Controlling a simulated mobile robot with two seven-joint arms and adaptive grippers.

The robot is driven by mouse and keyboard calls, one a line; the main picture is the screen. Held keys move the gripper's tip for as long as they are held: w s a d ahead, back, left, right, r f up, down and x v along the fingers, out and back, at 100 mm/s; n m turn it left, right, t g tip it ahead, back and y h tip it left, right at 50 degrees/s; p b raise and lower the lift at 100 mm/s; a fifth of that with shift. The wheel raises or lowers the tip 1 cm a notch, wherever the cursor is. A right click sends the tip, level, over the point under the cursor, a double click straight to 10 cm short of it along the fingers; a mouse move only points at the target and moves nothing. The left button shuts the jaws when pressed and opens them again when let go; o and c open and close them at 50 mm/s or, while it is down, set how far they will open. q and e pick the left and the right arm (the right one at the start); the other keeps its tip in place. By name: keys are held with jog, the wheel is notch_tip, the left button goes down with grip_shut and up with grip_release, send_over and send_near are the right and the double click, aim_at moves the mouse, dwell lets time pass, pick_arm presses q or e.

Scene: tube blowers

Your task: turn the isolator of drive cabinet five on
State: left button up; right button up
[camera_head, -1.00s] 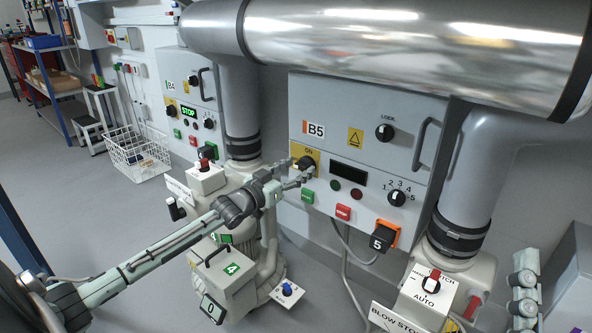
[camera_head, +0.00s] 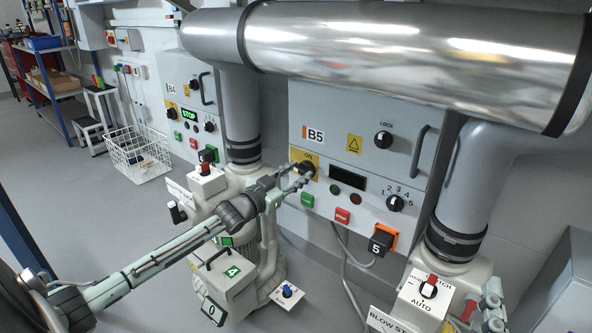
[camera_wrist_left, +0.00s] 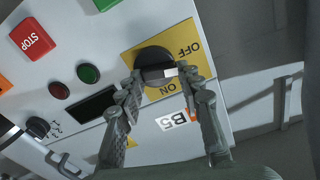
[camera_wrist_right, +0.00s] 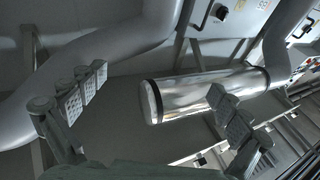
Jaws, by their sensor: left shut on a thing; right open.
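Cabinet B5 (camera_head: 345,105) is grey, with a dark display. In the left wrist view, which is upside down, the knob (camera_wrist_left: 153,58) sits on the yellow plate (camera_wrist_left: 183,32) marked OFF and ON. The white tip of its handle points between the two words. My left gripper (camera_wrist_left: 163,75) is shut on the handle, one finger at each end; it covers part of the knob in the head view. My right gripper (camera_wrist_right: 159,82) is open and empty, away from the cabinet.
A shiny metal duct (camera_head: 410,50) runs above the cabinets. A plug marked 5 (camera_head: 381,243) and a red stop button (camera_head: 342,215) are low on B5. Cabinet B4 (camera_head: 185,75) stands left, its display reading STOP. Blower housings (camera_head: 215,185) flank B5.

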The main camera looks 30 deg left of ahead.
pick_arm(q)
jog(key=m, duration=0.1)
jog(key=m+p, duration=0.1)
jog(key=shift+d+r+m, duration=0.1)
jog(key=shift+r+m, duration=0.1)
jog(key=shift+m, duration=0.2)
jog(key=m+p, duration=0.1)
jog(key=m, duration=0.4)
jog(key=shift+d+f+p, duration=0.1)
jog(key=shift+d+p, duration=0.1)
jog(key=shift+p, duration=0.15)
jog(key=shift+m, duration=1.1)
jog(key=shift+d+m, duration=0.1)
jog(key=shift+m, duration=0.4)
jog(key=shift+f+m, duration=0.1)
jog(key=shift+m, duration=1.3)
jog(key=shift+d+m, duration=0.1)
jog(key=shift+m, duration=0.6)
pick_arm(e)
jog(key=d+f+g+h, duration=0.2)
jog(key=d+f+g, duration=0.1)
jog(key=f, duration=0.3)
jog(key=d+f+g+h, duration=0.2)
jog(key=d+f+g, duration=0.1)
jog(key=f, duration=0.4)
jog(key=shift+w+d+f+g, duration=0.15)
jog(key=shift+d+f+g, duration=0.1)
jog(key=shift+g, duration=0.05)
